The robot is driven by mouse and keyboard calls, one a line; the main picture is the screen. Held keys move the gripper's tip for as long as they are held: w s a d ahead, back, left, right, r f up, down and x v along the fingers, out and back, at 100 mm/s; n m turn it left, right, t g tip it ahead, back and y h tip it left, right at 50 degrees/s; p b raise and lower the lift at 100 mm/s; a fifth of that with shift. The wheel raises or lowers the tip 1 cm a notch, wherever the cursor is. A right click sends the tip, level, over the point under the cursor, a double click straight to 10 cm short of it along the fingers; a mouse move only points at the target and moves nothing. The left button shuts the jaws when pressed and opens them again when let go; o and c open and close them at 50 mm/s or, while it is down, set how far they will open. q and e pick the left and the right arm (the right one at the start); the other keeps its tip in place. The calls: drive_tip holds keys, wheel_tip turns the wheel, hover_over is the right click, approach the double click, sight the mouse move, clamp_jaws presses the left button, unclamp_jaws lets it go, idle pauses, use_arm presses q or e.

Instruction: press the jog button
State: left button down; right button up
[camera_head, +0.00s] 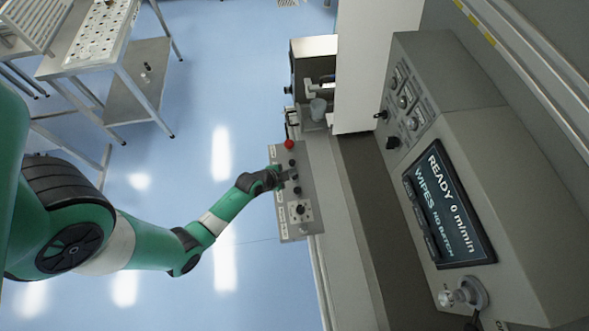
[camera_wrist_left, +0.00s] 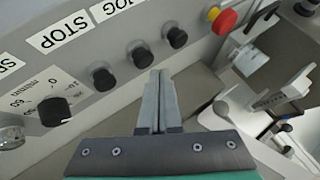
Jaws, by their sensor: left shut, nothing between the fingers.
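The grey control panel (camera_head: 295,232) carries a row of black buttons, and its printed labels read STOP (camera_wrist_left: 62,33) and JOG (camera_wrist_left: 112,7) in the left wrist view. The middle black button (camera_wrist_left: 139,55) lines up with the JOG label, and the left one (camera_wrist_left: 103,78) with STOP. A third black button (camera_wrist_left: 176,37) sits to the right. My left gripper (camera_head: 288,176) is over the panel. In the wrist view its fingers (camera_wrist_left: 158,75) are shut and empty, with the tips just beside the middle button. Whether they touch it cannot be told. My right gripper is out of view.
A red mushroom button (camera_wrist_left: 223,19) stands beyond the black row. A speed dial (camera_wrist_left: 54,110) is at the other end. A machine screen (camera_head: 447,205) reads READY, 0 m/min. A metal table (camera_head: 140,85) stands back left. The floor is clear.

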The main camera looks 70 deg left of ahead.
use_arm(q)
drive_tip(key=shift+f+b, duration=0.3)
drive_tip(key=shift+f, duration=0.1)
